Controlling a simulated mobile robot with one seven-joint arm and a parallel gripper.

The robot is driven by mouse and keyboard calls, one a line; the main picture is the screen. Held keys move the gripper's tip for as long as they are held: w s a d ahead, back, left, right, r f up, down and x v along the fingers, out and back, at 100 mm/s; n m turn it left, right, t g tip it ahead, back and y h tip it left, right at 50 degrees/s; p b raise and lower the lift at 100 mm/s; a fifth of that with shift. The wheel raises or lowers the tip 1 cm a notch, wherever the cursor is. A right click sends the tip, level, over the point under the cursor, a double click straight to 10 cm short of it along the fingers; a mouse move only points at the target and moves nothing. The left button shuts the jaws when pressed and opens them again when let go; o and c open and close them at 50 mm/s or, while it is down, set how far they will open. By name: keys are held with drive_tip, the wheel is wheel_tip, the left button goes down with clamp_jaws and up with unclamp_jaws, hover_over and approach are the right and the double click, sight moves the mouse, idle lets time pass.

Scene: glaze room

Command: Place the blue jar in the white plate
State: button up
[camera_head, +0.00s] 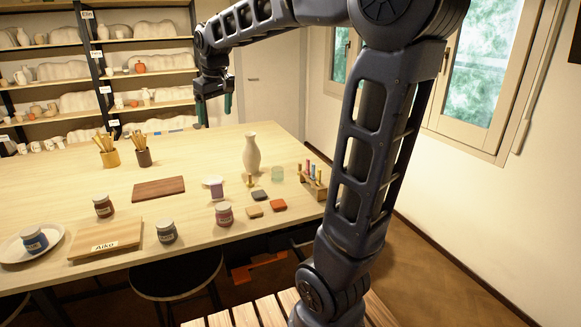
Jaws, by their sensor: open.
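The blue jar (34,240) has a dark lid and a pale label. It appears to rest on the white plate (56,237), at the front left of the wooden table, with the plate's rim showing around it. My gripper (215,112) hangs from the arm's end above the far part of the table, well to the right of and behind the jar and plate. Its fingers point down and are apart, with nothing seen between them.
A board marked Aiko (105,240), a brown jar (103,206), a grey jar (166,232) and a pink jar (224,214) stand near the front edge. A tall vase (251,153) and a tube rack (312,181) stand right. The table's middle is mostly clear.

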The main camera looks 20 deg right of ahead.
drive_tip(key=s+d+f+m, duration=0.2)
drive_tip(key=s+d+f, duration=0.1)
drive_tip(key=s+d, duration=0.2)
drive_tip(key=s+d+f+m+t, duration=0.1)
drive_tip(key=s+d+f, duration=0.3)
drive_tip(key=s, duration=0.5)
drive_tip(key=s+d+f+m, duration=0.3)
drive_tip(key=s+d+f, duration=0.1)
drive_tip(key=s+d, duration=0.2)
drive_tip(key=shift+s+d+f+h, duration=0.15)
drive_tip(key=shift+s+f+h, duration=0.15)
drive_tip(key=shift+s, duration=0.5)
